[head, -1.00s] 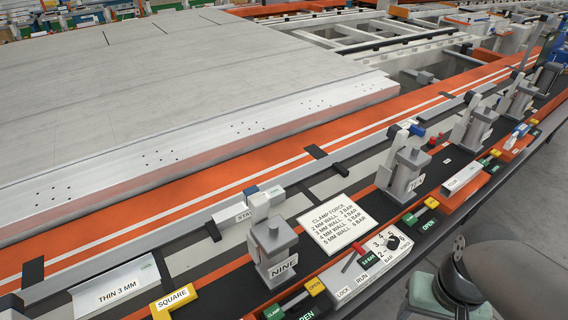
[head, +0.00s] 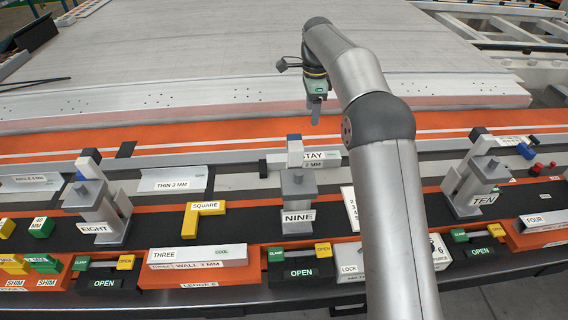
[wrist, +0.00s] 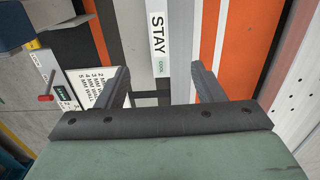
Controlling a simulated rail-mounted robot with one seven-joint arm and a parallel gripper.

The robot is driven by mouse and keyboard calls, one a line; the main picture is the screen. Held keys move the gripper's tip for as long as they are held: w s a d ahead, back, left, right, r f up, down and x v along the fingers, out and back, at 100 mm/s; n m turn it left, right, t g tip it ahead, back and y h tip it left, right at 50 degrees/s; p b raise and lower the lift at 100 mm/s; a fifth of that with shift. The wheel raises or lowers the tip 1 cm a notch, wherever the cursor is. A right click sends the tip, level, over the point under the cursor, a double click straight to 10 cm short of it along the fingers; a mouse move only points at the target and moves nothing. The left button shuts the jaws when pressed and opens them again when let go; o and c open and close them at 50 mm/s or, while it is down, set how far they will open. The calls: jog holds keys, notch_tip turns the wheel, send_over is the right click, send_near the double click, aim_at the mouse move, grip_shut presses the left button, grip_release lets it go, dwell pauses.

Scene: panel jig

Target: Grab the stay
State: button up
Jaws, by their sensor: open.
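The stay (head: 322,158) is a light grey bar labelled STAY. It lies along the rail behind clamp NINE (head: 298,190), whose upright partly hides it in the head view. My gripper (head: 316,118) hangs above and behind the stay, pointing down, with its fingers clear of it. In the wrist view the stay (wrist: 158,38) shows its STAY and COOL labels, lying ahead of and between the two spread fingers of my gripper (wrist: 161,74). Nothing is between the fingers. The gap in height to the stay is hard to judge.
Clamps EIGHT (head: 95,205) and TEN (head: 472,185) stand on either side of NINE. A THIN 3 MM piece (head: 172,180) lies left of the stay. The large panel (head: 200,50) lies behind the orange rail (head: 200,140).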

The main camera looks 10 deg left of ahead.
send_over(307, 155)
notch_tip(307, 155, down, 12)
jog(key=shift+f, duration=0.1)
jog(key=f, duration=0.1)
jog(key=f+p, duration=0.1)
jog(key=f, duration=0.1)
jog(key=a+f, duration=0.1)
jog(key=shift+s+f, duration=0.3)
jog(key=shift+s, duration=0.1)
jog(key=shift+f, duration=0.35)
jog(key=c, duration=1.2)
